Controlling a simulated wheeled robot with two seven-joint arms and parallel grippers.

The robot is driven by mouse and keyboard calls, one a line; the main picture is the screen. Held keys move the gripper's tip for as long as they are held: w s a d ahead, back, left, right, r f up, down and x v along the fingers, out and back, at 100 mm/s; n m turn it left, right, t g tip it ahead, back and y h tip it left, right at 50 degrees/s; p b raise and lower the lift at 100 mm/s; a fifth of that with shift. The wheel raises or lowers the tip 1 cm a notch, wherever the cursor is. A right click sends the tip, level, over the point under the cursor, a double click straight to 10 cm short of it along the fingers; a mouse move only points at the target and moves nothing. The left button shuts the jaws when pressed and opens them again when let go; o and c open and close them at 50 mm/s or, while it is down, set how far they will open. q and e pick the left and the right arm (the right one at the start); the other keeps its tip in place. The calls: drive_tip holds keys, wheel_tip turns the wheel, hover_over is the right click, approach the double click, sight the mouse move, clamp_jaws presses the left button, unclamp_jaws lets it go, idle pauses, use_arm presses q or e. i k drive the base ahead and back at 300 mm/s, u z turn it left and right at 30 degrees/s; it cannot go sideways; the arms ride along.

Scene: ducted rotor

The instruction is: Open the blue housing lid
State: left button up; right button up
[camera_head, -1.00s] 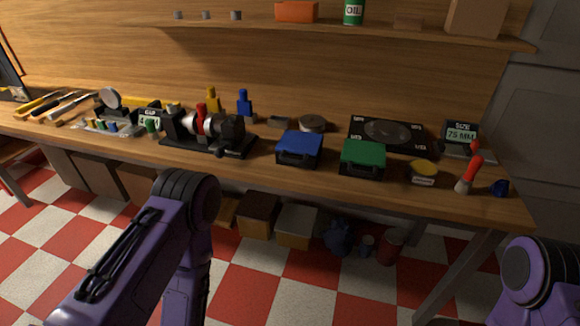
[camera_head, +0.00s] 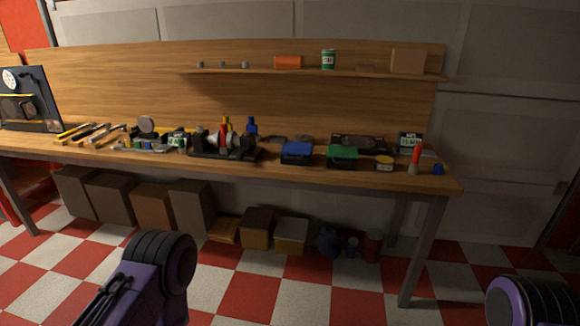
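The blue housing (camera_head: 296,153) is a small box with a blue lid and dark front. It sits on the workbench (camera_head: 262,173), near its front edge, right of the middle. Its lid looks closed. A similar box with a green lid (camera_head: 342,152) stands just to its right. My purple left arm comes in at the lower left and my purple right arm at the lower right corner. Neither gripper shows in the head view. Both arms are well short of the bench.
A dark machine (camera_head: 224,146) with red and yellow parts stands left of the blue box. A yellow-topped container (camera_head: 384,162) and a red-handled brush (camera_head: 415,158) are to the right. A shelf (camera_head: 300,71) runs above. Boxes fill the space under the bench; checkered floor lies in front.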

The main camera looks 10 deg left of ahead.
sight(303, 150)
drive_tip(key=u, duration=0.7)
drive_tip(key=i, duration=1.55)
drive_tip(key=z, duration=0.2)
